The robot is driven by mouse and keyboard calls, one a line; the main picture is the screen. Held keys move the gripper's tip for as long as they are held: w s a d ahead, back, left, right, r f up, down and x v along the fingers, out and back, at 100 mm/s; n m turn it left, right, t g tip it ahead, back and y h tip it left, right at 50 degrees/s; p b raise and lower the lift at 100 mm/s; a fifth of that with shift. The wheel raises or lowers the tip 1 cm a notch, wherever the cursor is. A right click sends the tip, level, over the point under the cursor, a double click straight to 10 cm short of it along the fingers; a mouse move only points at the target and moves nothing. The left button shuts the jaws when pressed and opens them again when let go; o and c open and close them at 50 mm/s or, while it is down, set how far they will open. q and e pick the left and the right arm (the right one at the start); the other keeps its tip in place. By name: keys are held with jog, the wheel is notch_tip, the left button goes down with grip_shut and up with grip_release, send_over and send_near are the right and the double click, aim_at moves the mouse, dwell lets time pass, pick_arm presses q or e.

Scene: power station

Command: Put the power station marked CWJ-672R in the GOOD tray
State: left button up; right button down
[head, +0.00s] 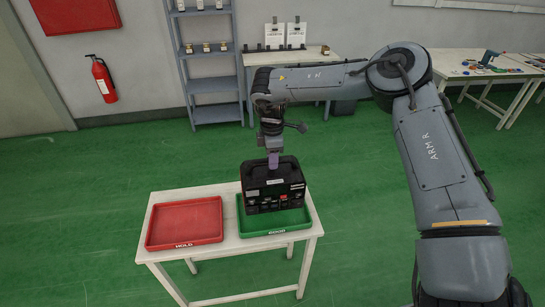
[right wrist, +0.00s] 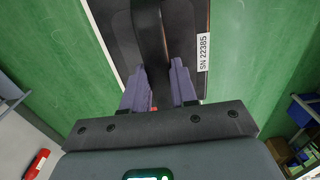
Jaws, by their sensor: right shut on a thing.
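A black power station (head: 273,188) with a top handle is upright over the green GOOD tray (head: 277,229). I cannot tell whether its base touches the tray floor. A small white label on it is too small to read in the head view. In the right wrist view the power station (right wrist: 185,35) carries a white label reading SN 22385. My right gripper (head: 273,161) is above it, shut on its handle. In the right wrist view the fingers of my right gripper (right wrist: 159,92) stand on both sides of the handle. My left gripper is out of view.
A red tray (head: 185,221) marked HOLD lies empty beside the green tray on a white table (head: 226,247). Behind are a grey shelf rack (head: 216,115), a white bench with items, and a fire extinguisher (head: 101,78) on the wall. Green floor around the table is clear.

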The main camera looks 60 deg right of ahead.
aim_at(272, 173)
jog(key=shift+w+f+b, duration=0.1)
jog(key=shift+f+b, duration=1)
jog(key=shift+f, duration=0.75)
jog(key=shift+f+b, duration=1.45)
jog(key=shift+f, duration=0.35)
jog(key=shift+f+b, duration=0.25)
jog(key=shift+b, duration=0.1)
